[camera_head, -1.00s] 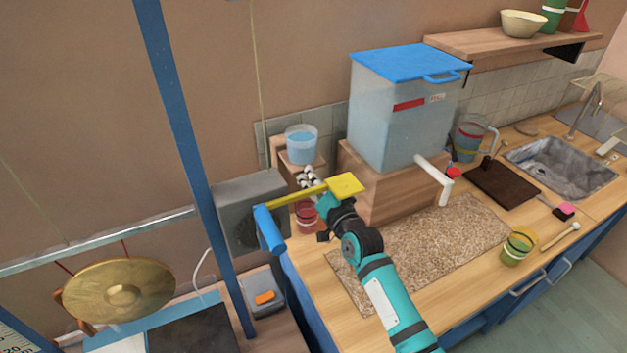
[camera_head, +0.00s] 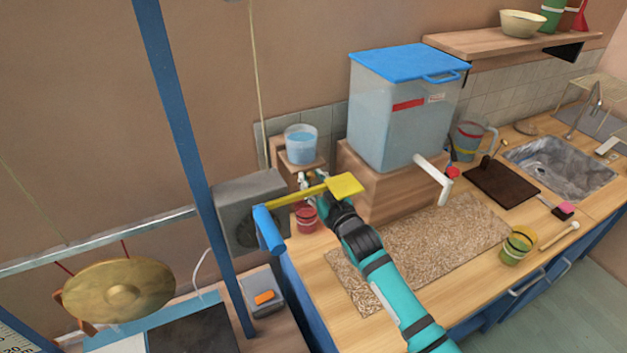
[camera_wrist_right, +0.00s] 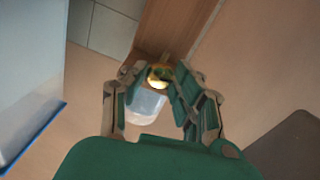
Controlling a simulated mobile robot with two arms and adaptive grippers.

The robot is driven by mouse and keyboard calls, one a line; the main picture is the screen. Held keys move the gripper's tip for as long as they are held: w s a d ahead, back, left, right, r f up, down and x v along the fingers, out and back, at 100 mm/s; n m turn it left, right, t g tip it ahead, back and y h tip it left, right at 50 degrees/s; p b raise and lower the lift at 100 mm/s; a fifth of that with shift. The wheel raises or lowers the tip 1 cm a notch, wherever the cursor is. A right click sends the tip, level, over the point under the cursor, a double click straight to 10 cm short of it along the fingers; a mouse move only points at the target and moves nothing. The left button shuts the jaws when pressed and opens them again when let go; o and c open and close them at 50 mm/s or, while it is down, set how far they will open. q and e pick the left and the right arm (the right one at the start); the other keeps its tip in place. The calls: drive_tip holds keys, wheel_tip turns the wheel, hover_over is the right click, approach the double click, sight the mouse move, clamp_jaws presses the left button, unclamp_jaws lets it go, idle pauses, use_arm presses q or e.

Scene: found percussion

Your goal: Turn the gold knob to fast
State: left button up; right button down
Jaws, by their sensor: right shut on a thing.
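The gold knob (camera_wrist_right: 159,76) shows in the right wrist view as a small round yellow piece between my right gripper's fingers (camera_wrist_right: 160,82). The fingers are shut on it from both sides. In the head view, my right gripper (camera_head: 307,181) is at the wooden stand, just below the clear cup of blue water (camera_head: 300,145). The yellow lever (camera_head: 345,186) hides part of the gripper and wrist. The knob's marks and its setting cannot be read. My left gripper is not in view.
A water tank with a blue lid (camera_head: 397,115) stands on a wooden block right of the gripper. A red cup (camera_head: 306,218) sits below it. The grey box (camera_head: 240,197) and blue post (camera_head: 185,140) are to the left. A gong (camera_head: 120,290) hangs at lower left.

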drive_tip(key=n, duration=0.4)
drive_tip(key=shift+n, duration=0.3)
drive_tip(key=n, duration=0.3)
drive_tip(key=shift+n, duration=0.3)
drive_tip(key=n, duration=0.4)
drive_tip(key=shift+b, duration=0.3)
drive_tip(key=shift+n, duration=1.9)
drive_tip(key=shift+f+n, duration=0.1)
drive_tip(key=shift+n, duration=0.2)
drive_tip(key=c, duration=1)
unclamp_jaws()
drive_tip(key=v, duration=1.2)
